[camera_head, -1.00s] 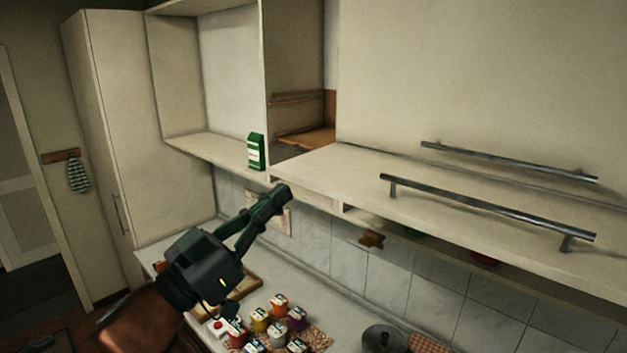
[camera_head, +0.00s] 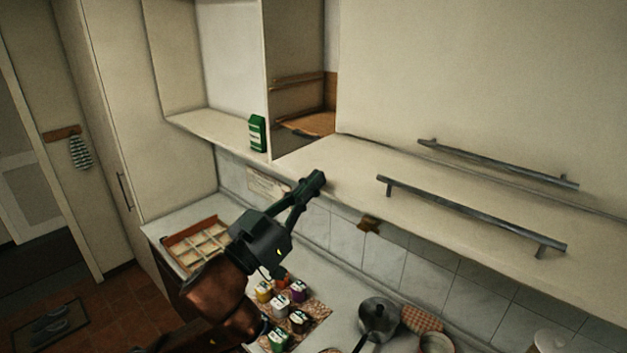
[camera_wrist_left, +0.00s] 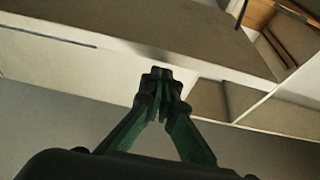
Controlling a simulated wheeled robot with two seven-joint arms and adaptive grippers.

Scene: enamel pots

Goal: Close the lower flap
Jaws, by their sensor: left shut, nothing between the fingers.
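The lower flap (camera_head: 350,165) is the pale panel with a long metal handle (camera_head: 465,214), at the right in the head view. It slopes outward from the cabinet, its near edge hanging over the tiled wall. My left gripper (camera_head: 314,181) is shut and empty, its fingertips at the flap's left front part. In the left wrist view the shut fingertips (camera_wrist_left: 159,80) overlap the edge of the flap (camera_wrist_left: 170,25); I cannot tell whether they touch it. The right gripper is not in view.
An upper door with its own handle (camera_head: 495,165) is above the flap. A green box (camera_head: 257,133) stands on the open shelf at left. Below, the counter holds several small jars (camera_head: 298,291), a dark pan (camera_head: 378,320) and a wooden tray (camera_head: 196,243).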

